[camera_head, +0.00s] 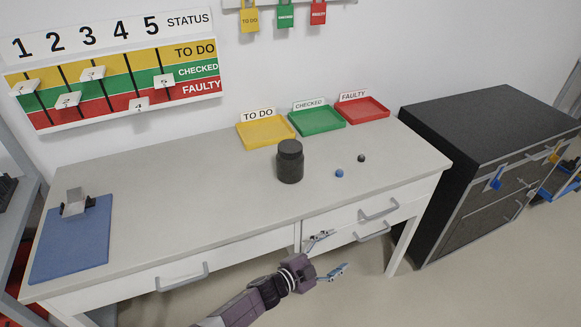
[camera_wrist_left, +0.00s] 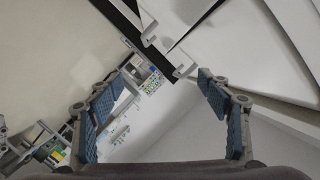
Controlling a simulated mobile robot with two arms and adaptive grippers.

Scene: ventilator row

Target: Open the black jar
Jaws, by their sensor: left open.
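The black jar (camera_head: 290,163) stands upright on the grey table, right of its middle, with its lid on. My left gripper (camera_head: 333,254) is open and empty in front of the table's front edge, in front of the drawers and apart from the jar. In the left wrist view the two blue-padded fingers (camera_wrist_left: 160,115) are spread wide with nothing between them. The jar cannot be made out in the left wrist view. My right gripper is not in view.
A black cabinet (camera_head: 480,120) stands right. Drawer handles (camera_head: 380,209) jut out at the front.

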